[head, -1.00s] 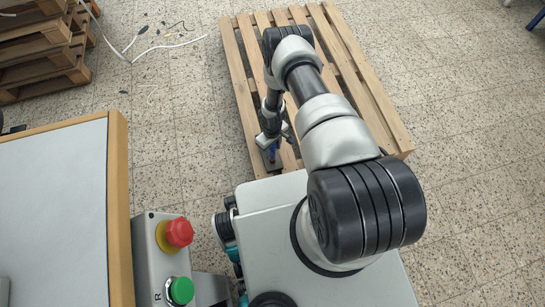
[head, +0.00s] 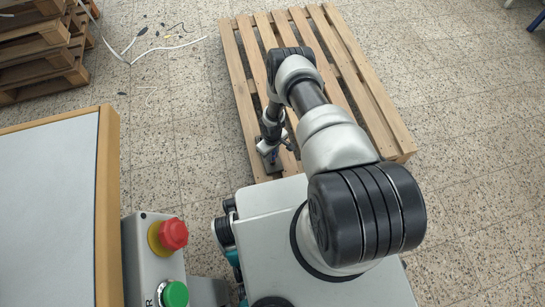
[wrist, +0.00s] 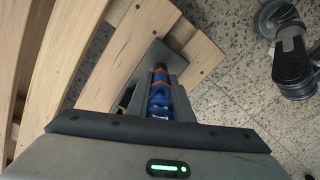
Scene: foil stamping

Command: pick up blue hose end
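The blue hose end (wrist: 160,92), blue with orange bands, shows in the middle of the wrist view, between the fingers of my gripper (wrist: 153,100). Bare space shows on its left side, so my gripper looks open around it; whether a finger touches it on the right I cannot tell. A grey flat plate (wrist: 146,60) lies beyond the hose end, on the pallet. In the head view my gripper (head: 270,154) is low over the near left corner of the wooden pallet (head: 385,122), with a bit of blue at it. The hose end is mostly hidden there.
A table with a wooden edge (head: 107,205) stands at the left, beside a control box with a red button (head: 173,233) and a green button (head: 175,294). Stacked pallets (head: 40,50) and loose cables (head: 165,45) are at the back left. The speckled floor right of the pallet is clear.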

